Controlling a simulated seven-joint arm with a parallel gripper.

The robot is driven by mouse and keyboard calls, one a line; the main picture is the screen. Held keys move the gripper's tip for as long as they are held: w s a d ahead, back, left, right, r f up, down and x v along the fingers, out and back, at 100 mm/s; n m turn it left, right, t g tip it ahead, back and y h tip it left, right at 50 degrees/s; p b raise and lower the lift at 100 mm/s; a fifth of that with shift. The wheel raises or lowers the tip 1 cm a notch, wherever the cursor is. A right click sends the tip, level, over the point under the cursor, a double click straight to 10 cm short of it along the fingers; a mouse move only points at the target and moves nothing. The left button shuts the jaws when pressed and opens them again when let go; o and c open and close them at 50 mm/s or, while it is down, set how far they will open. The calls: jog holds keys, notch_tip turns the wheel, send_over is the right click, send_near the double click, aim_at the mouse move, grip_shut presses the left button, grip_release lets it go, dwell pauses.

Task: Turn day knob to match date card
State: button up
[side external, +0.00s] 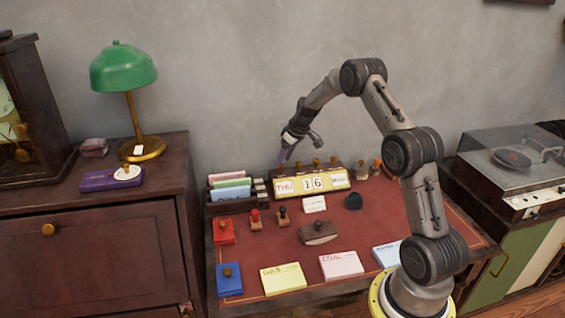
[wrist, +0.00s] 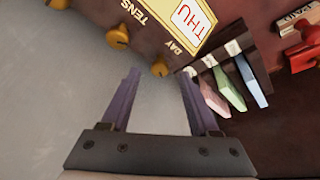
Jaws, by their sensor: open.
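The desk calendar (side external: 312,184) stands at the back of the red-topped desk. Its windows read THU, 1 and 6, plus a month tile too small to read. Brass knobs line its top. In the wrist view, the day knob (wrist: 160,67) sits by the DAY label, near the THU tile (wrist: 192,22). My gripper (wrist: 159,73) is open, its purple fingers on either side of the day knob in the picture; I cannot tell whether they touch it. In the side view my gripper (side external: 282,158) is at the calendar's left end. A white card (side external: 314,204) stands before the calendar, its writing unreadable.
A file rack (side external: 230,189) with coloured folders stands just left of the calendar. Stamps, a wooden blotter (side external: 318,233) and paper pads (side external: 283,278) lie on the desk. A green lamp (side external: 124,68) stands on the left cabinet. The wall is close behind.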

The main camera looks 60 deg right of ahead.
jog(key=shift+x, duration=1)
grip_shut()
